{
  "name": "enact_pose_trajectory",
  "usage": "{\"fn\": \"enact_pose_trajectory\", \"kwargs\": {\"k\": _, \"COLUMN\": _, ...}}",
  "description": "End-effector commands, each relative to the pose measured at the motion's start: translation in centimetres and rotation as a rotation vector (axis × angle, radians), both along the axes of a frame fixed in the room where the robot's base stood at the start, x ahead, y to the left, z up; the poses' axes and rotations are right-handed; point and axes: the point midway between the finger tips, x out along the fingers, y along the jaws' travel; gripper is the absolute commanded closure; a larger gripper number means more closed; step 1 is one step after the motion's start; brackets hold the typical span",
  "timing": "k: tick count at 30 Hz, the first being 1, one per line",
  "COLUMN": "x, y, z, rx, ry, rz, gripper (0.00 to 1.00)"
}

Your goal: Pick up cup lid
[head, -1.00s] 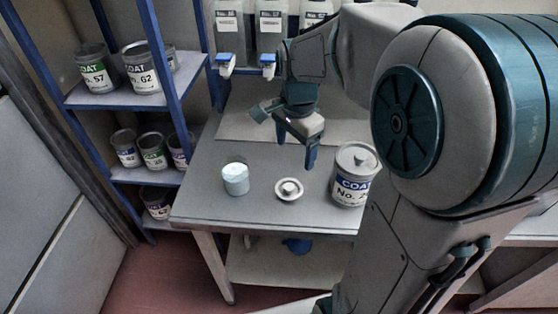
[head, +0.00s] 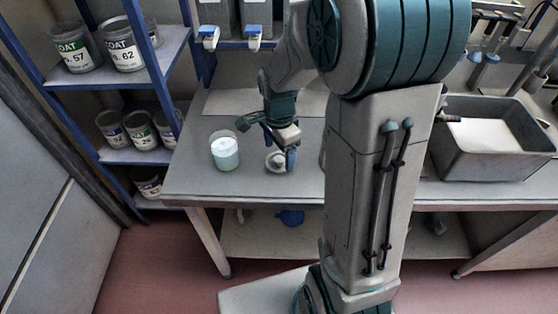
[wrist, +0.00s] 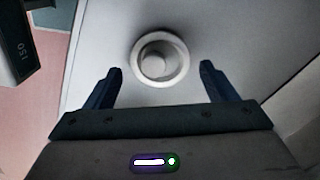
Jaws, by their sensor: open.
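The cup lid is a small white round disc with a raised knob, lying flat on the grey table; it is partly behind my gripper in the head view (head: 274,161). In the wrist view the lid (wrist: 160,57) shows whole, centred beyond and between the fingertips. My gripper (wrist: 160,69) is open and empty, its two dark blue fingers spread wider than the lid. In the head view my gripper (head: 267,143) hangs above the table, just over the lid. A clear cup (head: 225,151) with pale contents stands upright on the table to the left of the lid.
A blue shelf (head: 125,79) with several labelled cans stands at the left. A grey basin (head: 490,165) with white contents is at the right. A dark object marked 150 (wrist: 18,45) is at the wrist view's upper left. My arm hides the table's middle.

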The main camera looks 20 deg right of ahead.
Motion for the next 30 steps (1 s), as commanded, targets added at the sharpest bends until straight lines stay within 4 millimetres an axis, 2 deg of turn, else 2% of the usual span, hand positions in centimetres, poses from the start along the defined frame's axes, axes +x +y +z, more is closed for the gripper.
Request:
{"fn": "enact_pose_trajectory", "kwargs": {"k": 5, "x": -0.1, "y": 0.1, "z": -2.2, "rx": -0.001, "ry": 0.002, "rz": 0.000, "gripper": 0.22}}
{"fn": "enact_pose_trajectory", "kwargs": {"k": 13, "x": 0.0, "y": 0.1, "z": -2.5, "rx": -0.001, "ry": -0.001, "rz": 0.001, "gripper": 0.22}}
{"fn": "enact_pose_trajectory", "kwargs": {"k": 14, "x": 0.0, "y": 0.1, "z": -2.5, "rx": -0.001, "ry": -0.001, "rz": 0.001, "gripper": 0.27}}
{"fn": "enact_pose_trajectory", "kwargs": {"k": 17, "x": 0.0, "y": 0.1, "z": -2.5, "rx": -0.001, "ry": -0.001, "rz": 0.001, "gripper": 0.55}}
{"fn": "enact_pose_trajectory", "kwargs": {"k": 27, "x": 0.0, "y": 0.1, "z": -2.4, "rx": -0.001, "ry": -0.001, "rz": 0.001, "gripper": 0.56}}
{"fn": "enact_pose_trajectory", "kwargs": {"k": 30, "x": 0.1, "y": 0.1, "z": -1.9, "rx": -0.001, "ry": -0.004, "rz": 0.001, "gripper": 0.56}}
